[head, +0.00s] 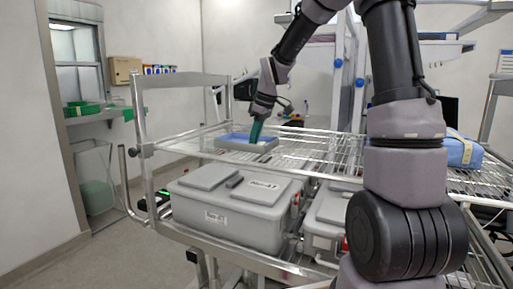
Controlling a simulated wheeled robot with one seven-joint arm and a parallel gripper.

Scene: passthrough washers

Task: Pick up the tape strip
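My gripper (258,122) points down over a small grey tray with blue inside (232,146) on the upper wire shelf. A narrow teal-green piece (256,132) shows right at the gripper's tip, above or against the tray. It is too small to tell whether it is part of the gripper or something between the fingers. I cannot make out a tape strip for certain. The gap between the fingers is not visible from here.
The wire shelf (315,150) has free room right of the tray, and a blue wrapped bundle (462,150) lies at its right end. Grey lidded bins (232,212) stand on the level below. The cart's metal upright (138,110) rises at the left.

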